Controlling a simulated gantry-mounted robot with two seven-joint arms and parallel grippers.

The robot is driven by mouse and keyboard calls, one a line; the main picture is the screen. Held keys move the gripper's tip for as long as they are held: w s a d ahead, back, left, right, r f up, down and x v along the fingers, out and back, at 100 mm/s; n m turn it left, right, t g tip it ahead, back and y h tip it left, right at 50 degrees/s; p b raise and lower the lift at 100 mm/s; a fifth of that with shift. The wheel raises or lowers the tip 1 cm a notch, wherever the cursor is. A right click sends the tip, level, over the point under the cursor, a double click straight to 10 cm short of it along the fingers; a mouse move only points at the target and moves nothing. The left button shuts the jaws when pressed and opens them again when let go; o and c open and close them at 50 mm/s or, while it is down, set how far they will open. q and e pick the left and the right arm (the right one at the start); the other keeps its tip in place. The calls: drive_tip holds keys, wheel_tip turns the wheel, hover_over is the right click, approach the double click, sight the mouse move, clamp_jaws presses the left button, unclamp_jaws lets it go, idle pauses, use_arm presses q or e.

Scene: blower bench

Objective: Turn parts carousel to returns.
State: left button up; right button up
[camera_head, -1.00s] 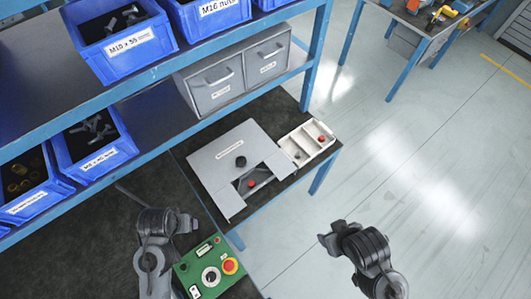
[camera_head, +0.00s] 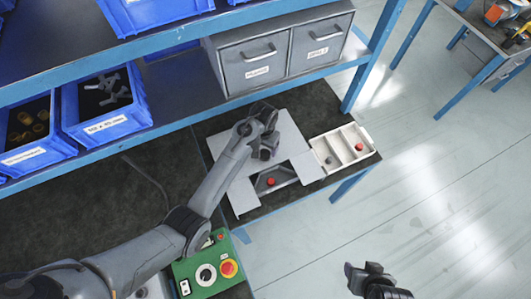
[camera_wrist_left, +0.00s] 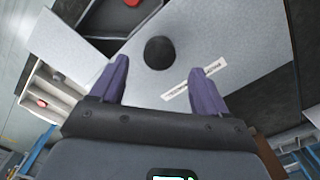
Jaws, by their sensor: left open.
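The parts carousel has a pale grey top plate (camera_head: 293,133) on the dark bench. A cut-out at its front shows a red part (camera_head: 271,181) inside. In the left wrist view the carousel's black round knob (camera_wrist_left: 159,53) stands on the plate beside a printed label strip (camera_wrist_left: 190,82), too small to read. My left gripper (camera_head: 264,148) is over the plate and largely hides the knob from the head view. Its fingers (camera_wrist_left: 158,68) are open, with the knob between and just beyond the tips. My right gripper (camera_head: 368,272) is at the bottom edge, over the floor; its jaws are unclear.
A white divided tray (camera_head: 341,130) with a red and a dark part sits right of the carousel. A green control box (camera_head: 203,268) with a red button is at the front. Grey drawers (camera_head: 253,65) and blue bins (camera_head: 105,107) stand on the shelf behind.

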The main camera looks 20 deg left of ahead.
sight(264, 154)
use_arm(q)
drive_tip(key=shift+f+b, duration=0.3)
drive_tip(key=shift+f, duration=2.65)
clamp_jaws()
